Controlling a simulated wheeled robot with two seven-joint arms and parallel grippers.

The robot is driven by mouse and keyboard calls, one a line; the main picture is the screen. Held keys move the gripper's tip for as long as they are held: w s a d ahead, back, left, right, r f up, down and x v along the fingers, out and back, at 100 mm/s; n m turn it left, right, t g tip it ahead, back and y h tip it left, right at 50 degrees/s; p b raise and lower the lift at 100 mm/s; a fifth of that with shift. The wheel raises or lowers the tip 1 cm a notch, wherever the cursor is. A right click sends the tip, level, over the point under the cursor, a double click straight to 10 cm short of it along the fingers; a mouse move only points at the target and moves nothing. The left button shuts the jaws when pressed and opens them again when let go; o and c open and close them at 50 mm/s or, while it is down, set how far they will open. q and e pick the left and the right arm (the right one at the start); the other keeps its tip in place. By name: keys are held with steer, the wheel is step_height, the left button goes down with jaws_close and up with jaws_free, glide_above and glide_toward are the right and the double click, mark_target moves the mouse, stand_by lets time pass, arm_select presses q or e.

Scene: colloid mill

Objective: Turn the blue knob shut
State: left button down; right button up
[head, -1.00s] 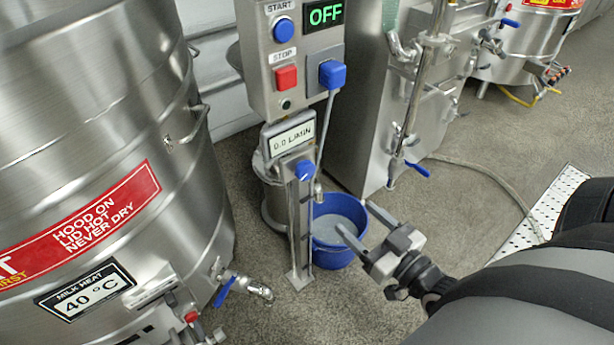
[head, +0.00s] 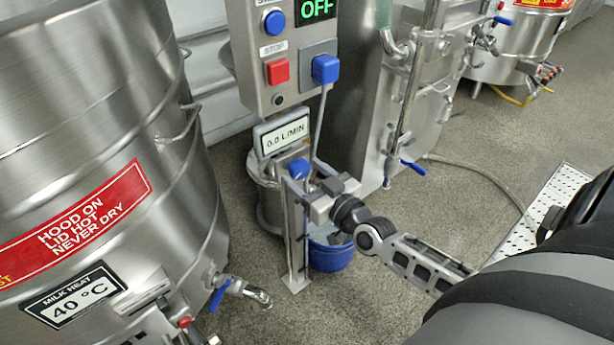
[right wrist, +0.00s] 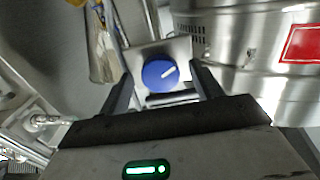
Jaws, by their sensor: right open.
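The blue knob (head: 298,168) sits on top of a slim metal stand, just below the flow display. In the right wrist view the round knob (right wrist: 158,75) has a white pointer line slanting up to the right. My right gripper (head: 301,174) is open, with a finger on either side of the knob. In the right wrist view the knob lies between the fingers of the gripper (right wrist: 160,84); I cannot tell whether they touch it. My left gripper is not in view.
A control box (head: 272,95) with blue and red buttons hangs above, its screen reading OFF. The flow display (head: 284,135) reads 0.0 L/MIN. A blue bucket (head: 332,258) stands behind the stand. A large steel tank (head: 95,130) fills the left.

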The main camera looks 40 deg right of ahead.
steer(key=c, duration=1)
